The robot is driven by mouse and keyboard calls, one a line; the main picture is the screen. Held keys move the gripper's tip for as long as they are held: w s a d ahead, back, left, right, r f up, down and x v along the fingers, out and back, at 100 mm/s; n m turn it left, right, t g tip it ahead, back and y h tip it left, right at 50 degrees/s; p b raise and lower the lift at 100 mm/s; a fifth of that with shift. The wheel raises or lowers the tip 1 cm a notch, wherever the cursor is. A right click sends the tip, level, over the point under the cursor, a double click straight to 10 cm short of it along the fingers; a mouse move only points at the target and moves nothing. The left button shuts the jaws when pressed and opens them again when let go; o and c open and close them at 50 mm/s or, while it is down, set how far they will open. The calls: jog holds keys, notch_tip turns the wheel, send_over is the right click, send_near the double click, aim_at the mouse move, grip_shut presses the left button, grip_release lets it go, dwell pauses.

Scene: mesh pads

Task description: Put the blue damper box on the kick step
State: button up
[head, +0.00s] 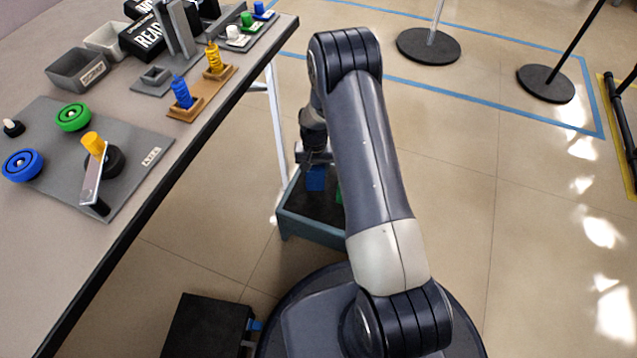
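The blue damper box (316,179) is a small blue block directly below my gripper (315,158), over the dark inside or top of a teal-grey crate-like thing (312,232). The fingers are small and dark here, so I cannot tell whether they are closed on the box or just above it. I also cannot tell whether the box rests on anything. A black, flat-topped block (205,325) on the floor at the lower left may be the kick step; its lower part is cut off by the frame.
A green piece (339,193) shows beside the blue box, mostly hidden by my arm. The table (150,215) at left bears bins, spools, springs and a grey plate (130,190).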

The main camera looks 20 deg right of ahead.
jog(key=shift+f+b, duration=0.75)
jog(key=shift+f, duration=1.65)
jog(key=shift+f, duration=0.25)
jog(key=o, duration=1.1)
jog(key=shift+r, duration=0.1)
notch_tip(320, 180, up, 12)
jog(key=p, duration=0.5)
jog(key=shift+r, duration=0.15)
